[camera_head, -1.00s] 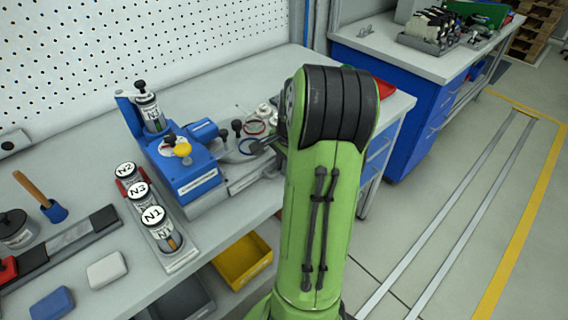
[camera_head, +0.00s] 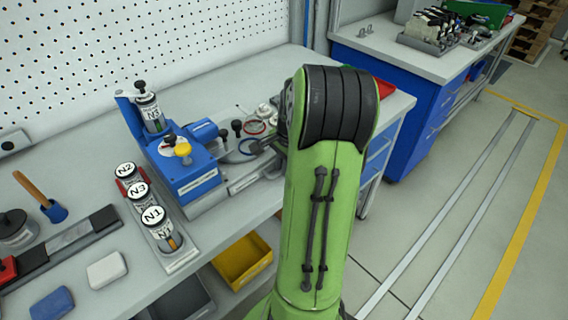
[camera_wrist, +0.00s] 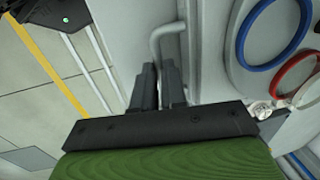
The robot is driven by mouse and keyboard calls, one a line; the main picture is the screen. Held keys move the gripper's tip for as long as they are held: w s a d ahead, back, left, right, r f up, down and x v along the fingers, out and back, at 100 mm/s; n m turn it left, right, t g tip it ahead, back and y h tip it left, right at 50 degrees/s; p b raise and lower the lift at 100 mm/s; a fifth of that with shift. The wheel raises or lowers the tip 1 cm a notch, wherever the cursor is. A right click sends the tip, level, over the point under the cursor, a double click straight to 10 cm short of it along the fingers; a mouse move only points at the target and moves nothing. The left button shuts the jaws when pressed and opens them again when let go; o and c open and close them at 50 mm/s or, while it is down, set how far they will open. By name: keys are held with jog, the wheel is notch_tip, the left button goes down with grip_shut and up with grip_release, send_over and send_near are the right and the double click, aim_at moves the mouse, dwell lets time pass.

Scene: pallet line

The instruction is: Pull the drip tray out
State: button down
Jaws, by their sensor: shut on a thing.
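My gripper (camera_wrist: 158,78) shows in the wrist view with its two dark fingers shut on a grey bent-rod handle (camera_wrist: 167,32). The handle stands off a pale grey front face, which I take to be the drip tray's (camera_wrist: 205,50). In the head view the blue machine (camera_head: 185,165) stands on a grey base on the bench. A grey labelled front (camera_head: 250,179) lies right of it, partly behind my arm. My arm hides most of the gripper and the handle there, so how far the tray is out cannot be told.
Blue and red rings (camera_wrist: 268,35) lie on a light surface beside the handle. Canisters N1, N2 and N3 stand in a rack (camera_head: 182,262) left of the machine. A yellow bin (camera_head: 243,262) sits below the bench edge. The floor (camera_head: 410,240) at right is clear.

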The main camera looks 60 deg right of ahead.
jog(key=s+a, duration=0.2)
jog(key=s, duration=1)
jog(key=shift+s+a, duration=0.25)
jog(key=shift+a, duration=0.1)
jog(key=c, duration=1.2)
grip_release()
jog(key=s+r+p, duration=0.1)
jog(key=r+p, duration=0.1)
jog(key=r, duration=0.3)
jog(key=r+p, duration=0.2)
jog(key=r, duration=0.3)
jog(key=s+r+p, duration=0.1)
jog(key=r+p, duration=0.1)
jog(key=r, duration=0.3)
jog(key=shift+s+a+r, duration=0.3)
